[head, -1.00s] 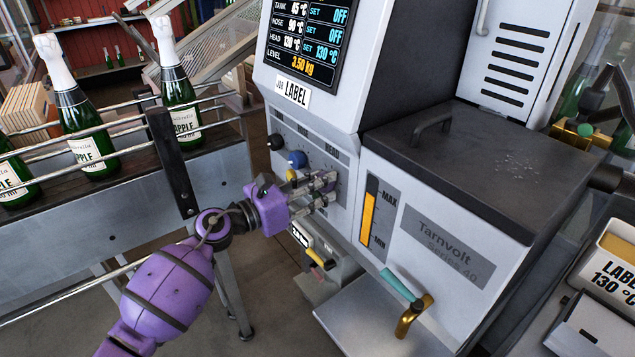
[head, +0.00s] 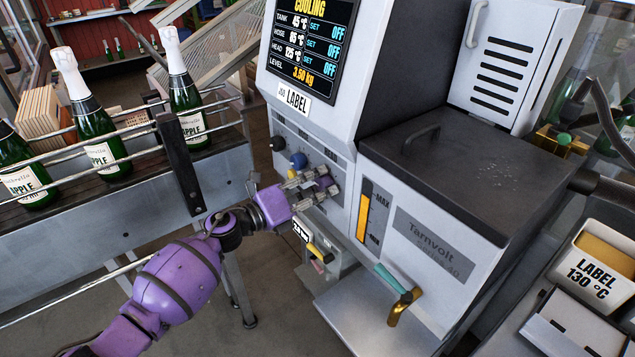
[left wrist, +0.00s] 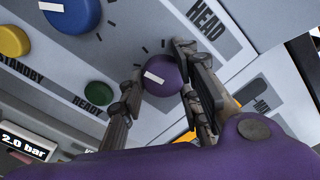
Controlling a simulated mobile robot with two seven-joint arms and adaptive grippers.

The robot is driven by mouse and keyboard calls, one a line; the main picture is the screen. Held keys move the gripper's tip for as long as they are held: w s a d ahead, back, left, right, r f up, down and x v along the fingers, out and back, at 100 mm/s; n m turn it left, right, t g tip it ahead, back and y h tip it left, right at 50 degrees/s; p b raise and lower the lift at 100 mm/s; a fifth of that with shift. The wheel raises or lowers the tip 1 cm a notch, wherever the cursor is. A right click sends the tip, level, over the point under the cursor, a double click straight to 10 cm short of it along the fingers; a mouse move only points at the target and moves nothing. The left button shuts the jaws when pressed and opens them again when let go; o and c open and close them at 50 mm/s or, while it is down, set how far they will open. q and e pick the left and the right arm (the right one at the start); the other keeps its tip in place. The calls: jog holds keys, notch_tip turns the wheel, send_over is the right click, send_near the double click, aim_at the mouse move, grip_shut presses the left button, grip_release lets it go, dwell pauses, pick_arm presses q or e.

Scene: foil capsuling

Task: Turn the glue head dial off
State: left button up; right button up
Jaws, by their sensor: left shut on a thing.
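The purple head dial (left wrist: 163,77), with a white pointer mark, sits under the HEAD label (left wrist: 207,18) on the glue machine's panel. My left gripper (left wrist: 158,72) is shut on it, one finger on each side, as the left wrist view shows. In the head view my left gripper (head: 318,187) is at the right end of the dial row and largely hides the dial. The display (head: 308,40) reads COOLING, with tank, hose and head all set OFF. My right gripper is not in view.
A blue dial (left wrist: 72,15), a yellow button (left wrist: 12,40) and a green button (left wrist: 98,94) are close to my fingers. Below are a pressure readout (left wrist: 27,143) and a tray (head: 375,320). Bottles (head: 98,135) stand on a railed conveyor at left.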

pick_arm(q)
jog(key=shift+a+f+n+p, duration=0.15)
jog(key=shift+n+p, duration=0.3)
jog(key=shift+n, duration=0.75)
jog(key=shift+s+f+n+p, duration=0.1)
jog(key=shift+f+n+p, duration=0.15)
jog(key=shift+n, duration=0.75)
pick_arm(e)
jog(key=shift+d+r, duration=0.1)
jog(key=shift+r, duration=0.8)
pick_arm(q)
jog(key=shift+s+f, duration=0.1)
jog(key=shift+f, duration=0.05)
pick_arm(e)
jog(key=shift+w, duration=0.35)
pick_arm(q)
jog(key=o, duration=0.9)
jog(key=shift+o, duration=0.8)
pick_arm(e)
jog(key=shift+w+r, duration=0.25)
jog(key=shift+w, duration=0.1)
pick_arm(q)
jog(key=shift+r, duration=0.3)
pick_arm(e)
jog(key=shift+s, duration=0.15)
